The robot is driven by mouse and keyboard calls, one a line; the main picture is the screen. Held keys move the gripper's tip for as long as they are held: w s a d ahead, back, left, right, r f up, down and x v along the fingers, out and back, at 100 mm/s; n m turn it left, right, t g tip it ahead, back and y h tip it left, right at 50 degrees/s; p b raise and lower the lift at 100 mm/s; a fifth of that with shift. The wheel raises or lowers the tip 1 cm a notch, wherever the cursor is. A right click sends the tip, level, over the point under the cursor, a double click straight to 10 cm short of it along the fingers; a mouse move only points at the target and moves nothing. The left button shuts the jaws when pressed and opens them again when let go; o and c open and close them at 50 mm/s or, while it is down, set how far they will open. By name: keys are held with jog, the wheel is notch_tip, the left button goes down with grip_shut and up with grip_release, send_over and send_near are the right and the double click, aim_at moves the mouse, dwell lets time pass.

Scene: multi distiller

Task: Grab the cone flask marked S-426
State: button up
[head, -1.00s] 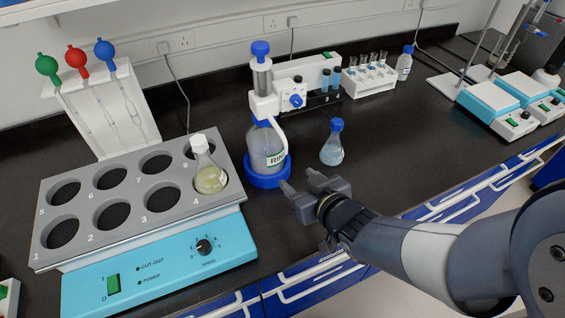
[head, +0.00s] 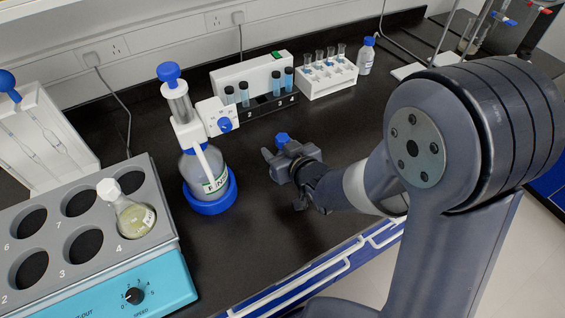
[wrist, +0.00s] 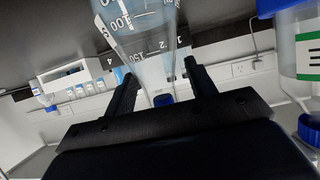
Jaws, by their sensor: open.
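A clear cone flask with graduation marks (wrist: 152,45) fills the upper middle of the wrist view, its blue cap (wrist: 162,99) showing between my fingers. In the head view only its blue cap (head: 282,138) shows clearly; the body is hidden behind my gripper (head: 272,157). My gripper is open, with one finger on each side of the flask in the wrist view (wrist: 159,72). I cannot tell whether they touch it. A second cone flask (head: 134,218), with yellowish liquid and a white cap, tilts in a shaker hole. I cannot read S-426 on either flask.
A blue-based dispenser bottle (head: 207,178) stands just left of my gripper. The grey and blue shaker (head: 165,265) is at front left. Behind are a vial block (head: 262,108), a white tube rack (head: 330,82) and a small bottle (head: 366,57).

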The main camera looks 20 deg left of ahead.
jog(key=shift+w+a+f, duration=0.15)
jog(key=shift+w+a, duration=0.05)
jog(key=shift+a, duration=0.1)
jog(key=c, duration=1.1)
